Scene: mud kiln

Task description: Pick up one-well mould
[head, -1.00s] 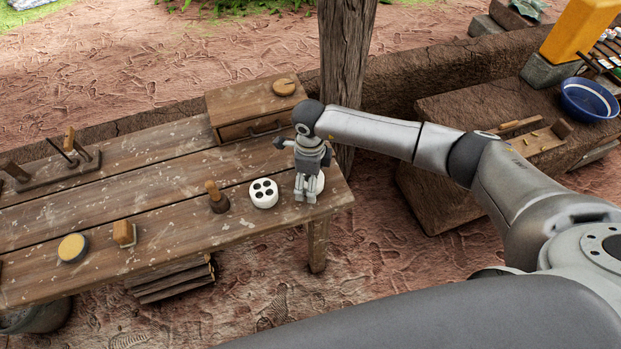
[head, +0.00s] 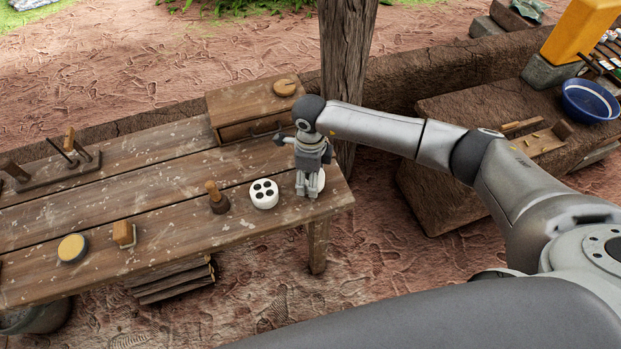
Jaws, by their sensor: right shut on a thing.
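The one-well mould (head: 321,180) is a white round piece at the right end of the wooden table, mostly hidden behind my right gripper (head: 307,194). My right gripper points down and is shut on the mould. Its well is hidden, and I cannot tell whether its underside still touches the table. A white round mould with several dark wells (head: 264,194) stands just left of the gripper. My left gripper is not in view.
A wooden stamp (head: 217,198) stands left of the several-welled mould. A drawer box (head: 252,108) sits at the table's back right, before a wooden post (head: 345,70). A wooden-handled block (head: 124,234) and a yellow-topped disc (head: 72,248) lie further left.

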